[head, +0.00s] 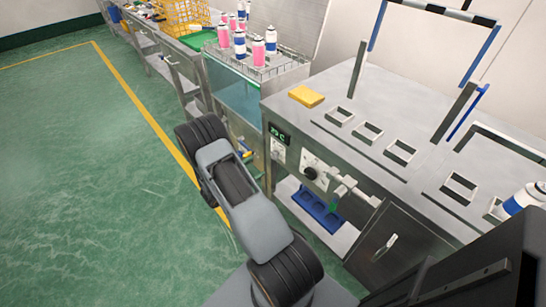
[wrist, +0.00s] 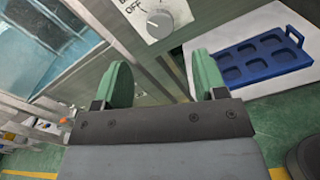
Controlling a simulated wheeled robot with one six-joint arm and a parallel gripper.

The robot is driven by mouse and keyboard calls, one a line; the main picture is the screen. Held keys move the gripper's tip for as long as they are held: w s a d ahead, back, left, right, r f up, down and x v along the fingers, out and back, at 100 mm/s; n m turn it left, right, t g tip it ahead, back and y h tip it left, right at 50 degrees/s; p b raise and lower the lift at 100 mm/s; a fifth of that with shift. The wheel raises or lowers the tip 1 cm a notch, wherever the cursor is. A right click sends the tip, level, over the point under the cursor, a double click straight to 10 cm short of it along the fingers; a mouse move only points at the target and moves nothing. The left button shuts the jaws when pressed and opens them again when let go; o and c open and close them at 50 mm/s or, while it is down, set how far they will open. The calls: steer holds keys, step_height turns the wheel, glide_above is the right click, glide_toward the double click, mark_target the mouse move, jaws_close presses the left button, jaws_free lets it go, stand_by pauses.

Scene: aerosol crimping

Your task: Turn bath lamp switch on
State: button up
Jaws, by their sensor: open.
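A grey rotary knob (wrist: 159,24) on a white plate shows at the top of the wrist view. "OFF" is printed to its upper left, with another label cut off by the frame edge. Its light pointer line seems to face the OFF side. In the head view a knob plate (head: 278,150) sits below the small green display at the panel's left end; it looks like the same one. My gripper (wrist: 163,76) is open and empty, its two green fingers spread below the knob and apart from it.
A blue tray (wrist: 258,57) lies on a white shelf under the panel, right of my gripper. A black knob (head: 310,172) and a valve (head: 342,190) stick out farther right. The water bath (head: 238,100) is at left. Green floor (head: 80,190) is clear.

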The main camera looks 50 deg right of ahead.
mark_target(272, 156)
steer(key=d, duration=0.6)
steer(key=s+d, duration=0.1)
steer(key=d, duration=0.2)
steer(key=shift+d, duration=0.25)
steer(key=c, duration=0.9)
